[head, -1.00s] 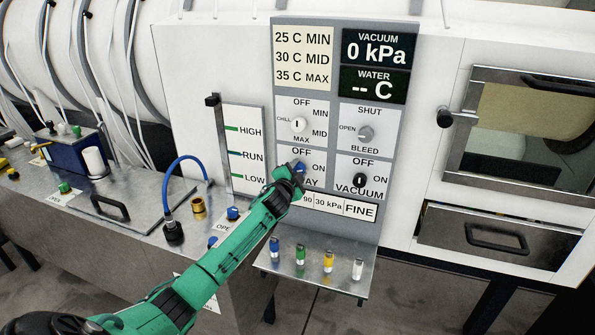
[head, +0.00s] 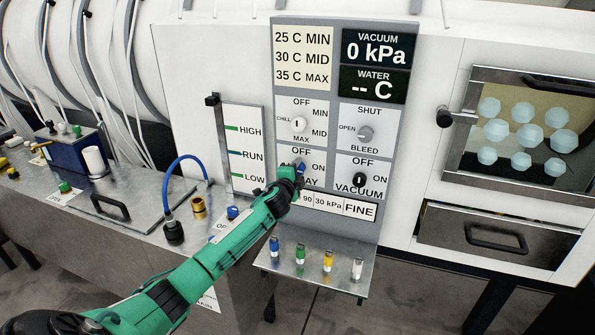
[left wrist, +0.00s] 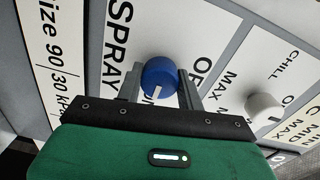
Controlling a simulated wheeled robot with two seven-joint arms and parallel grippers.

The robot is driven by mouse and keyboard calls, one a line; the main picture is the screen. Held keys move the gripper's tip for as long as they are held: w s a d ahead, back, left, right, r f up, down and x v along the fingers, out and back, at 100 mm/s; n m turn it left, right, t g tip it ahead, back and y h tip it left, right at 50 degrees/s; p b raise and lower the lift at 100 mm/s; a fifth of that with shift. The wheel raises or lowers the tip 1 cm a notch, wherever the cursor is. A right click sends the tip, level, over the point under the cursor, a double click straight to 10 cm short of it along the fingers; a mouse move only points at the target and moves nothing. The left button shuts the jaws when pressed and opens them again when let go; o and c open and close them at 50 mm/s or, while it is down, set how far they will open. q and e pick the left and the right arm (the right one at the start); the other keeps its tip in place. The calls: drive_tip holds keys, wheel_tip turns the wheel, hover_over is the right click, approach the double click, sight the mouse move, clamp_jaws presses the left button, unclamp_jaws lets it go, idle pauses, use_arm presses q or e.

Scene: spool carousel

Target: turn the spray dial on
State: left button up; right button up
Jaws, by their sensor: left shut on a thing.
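The blue spray dial (head: 301,167) sits low on the control panel (head: 327,118), below an OFF label and left of an ON label. My left gripper (head: 296,172) reaches it from the lower left and covers part of the SPRAY label. In the left wrist view the blue dial (left wrist: 159,75) sits between the two fingers, which are shut on it. Its white mark points down in that view, toward the partly hidden ON lettering. My right gripper is not in view.
A white chill dial (head: 298,125), a grey bleed dial (head: 365,133) and a black vacuum dial (head: 360,180) are close by. A small shelf (head: 335,276) with several coloured vials juts out below. Several pale blue shapes (head: 523,112) show in the window at right.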

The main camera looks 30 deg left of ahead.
use_arm(q)
drive_tip(key=o, duration=1)
drive_tip(key=shift+s, duration=0.1)
drive_tip(key=b+v, duration=0.3)
drive_tip(key=v, duration=1)
drive_tip(key=shift+s+d+f, duration=0.1)
drive_tip(key=shift+s+f, duration=0.05)
drive_tip(key=shift+s, duration=0.15)
drive_tip(key=shift+f, duration=0.1)
